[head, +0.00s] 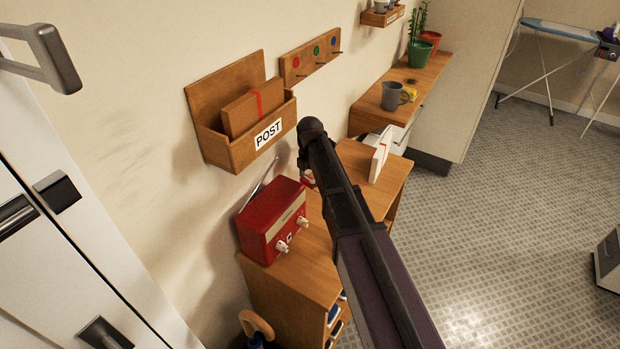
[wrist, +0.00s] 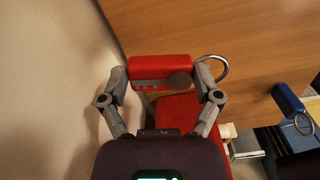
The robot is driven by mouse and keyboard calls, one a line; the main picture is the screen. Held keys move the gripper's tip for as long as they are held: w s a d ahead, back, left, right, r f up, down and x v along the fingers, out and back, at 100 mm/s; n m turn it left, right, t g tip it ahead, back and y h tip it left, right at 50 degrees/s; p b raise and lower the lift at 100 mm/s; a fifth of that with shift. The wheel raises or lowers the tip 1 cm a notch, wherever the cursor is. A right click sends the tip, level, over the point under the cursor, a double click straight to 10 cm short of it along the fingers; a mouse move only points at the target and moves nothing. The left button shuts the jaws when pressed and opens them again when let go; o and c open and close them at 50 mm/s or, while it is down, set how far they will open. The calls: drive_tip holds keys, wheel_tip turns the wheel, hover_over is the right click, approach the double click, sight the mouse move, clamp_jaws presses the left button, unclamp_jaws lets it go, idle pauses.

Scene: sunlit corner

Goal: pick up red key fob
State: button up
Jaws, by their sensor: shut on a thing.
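The red key fob (wrist: 160,67), with a grey key and a metal ring (wrist: 212,72), is between the two fingers of my gripper (wrist: 160,76) in the wrist view. The fingers are shut on its two ends. The fob is above the wooden desk top, and its height over it is hard to judge. In the head view my arm hides most of the gripper. Only a small bit of red and metal (head: 308,179) shows beside it, close to the red radio.
A red radio (head: 272,222) stands on the wooden desk (head: 300,274) against the wall. A POST holder (head: 215,148) and a hook rack (head: 296,71) hang above. White envelopes (head: 380,155) stand at the desk's far end. A blue fob-like thing (wrist: 287,98) shows at right in the wrist view.

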sight(310, 179)
drive_tip(key=shift+r+p, duration=1.95)
drive_tip(key=shift+r, duration=0.4)
